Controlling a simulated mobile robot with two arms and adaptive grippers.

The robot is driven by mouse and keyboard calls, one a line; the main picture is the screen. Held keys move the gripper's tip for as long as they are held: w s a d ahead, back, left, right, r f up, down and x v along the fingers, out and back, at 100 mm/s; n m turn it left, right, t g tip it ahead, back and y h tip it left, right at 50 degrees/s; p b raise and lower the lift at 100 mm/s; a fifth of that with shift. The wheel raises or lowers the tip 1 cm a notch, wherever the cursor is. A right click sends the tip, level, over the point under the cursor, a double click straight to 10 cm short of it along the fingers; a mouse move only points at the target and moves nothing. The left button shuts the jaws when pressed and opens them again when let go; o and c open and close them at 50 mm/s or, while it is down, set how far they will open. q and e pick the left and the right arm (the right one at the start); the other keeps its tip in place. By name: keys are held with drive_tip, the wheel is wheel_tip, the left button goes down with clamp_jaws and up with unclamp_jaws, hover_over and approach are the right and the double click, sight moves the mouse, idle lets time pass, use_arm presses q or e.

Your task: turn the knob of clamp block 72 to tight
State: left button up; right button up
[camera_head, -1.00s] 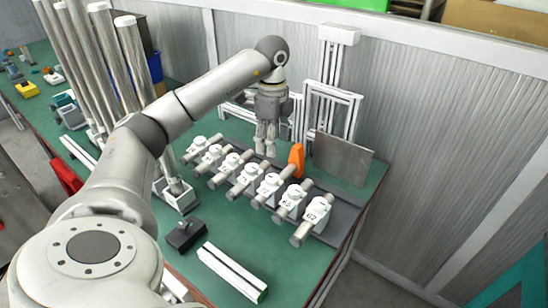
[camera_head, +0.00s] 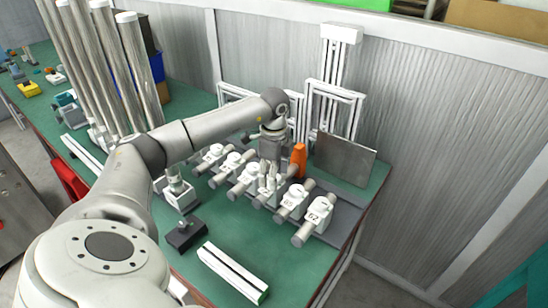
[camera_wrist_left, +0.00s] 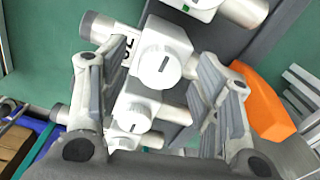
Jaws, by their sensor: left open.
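A row of white clamp blocks with round knobs stands on the bench, each with a grey cylinder through it. In the head view my left gripper (camera_head: 268,188) points down over the third block from the right. In the left wrist view its open fingers (camera_wrist_left: 148,68) stand on either side of a white clamp block (camera_wrist_left: 158,42). That block's slotted knob (camera_wrist_left: 160,68) lies between the fingers, apart from both. Its black label (camera_wrist_left: 129,48) is partly hidden by a finger, so I cannot read the full number. My right gripper is not in view.
Blocks marked 65 (camera_head: 291,202) and 62 (camera_head: 315,218) stand to the right. An orange piece (camera_head: 299,160) is close behind the gripper. A grey plate (camera_head: 345,158) stands at the back. A white rail (camera_head: 232,272) and a black block (camera_head: 186,236) lie in front.

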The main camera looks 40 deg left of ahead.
use_arm(q)
drive_tip(key=shift+f, duration=0.2)
drive_tip(key=c, duration=1)
drive_tip(key=shift+c, duration=0.2)
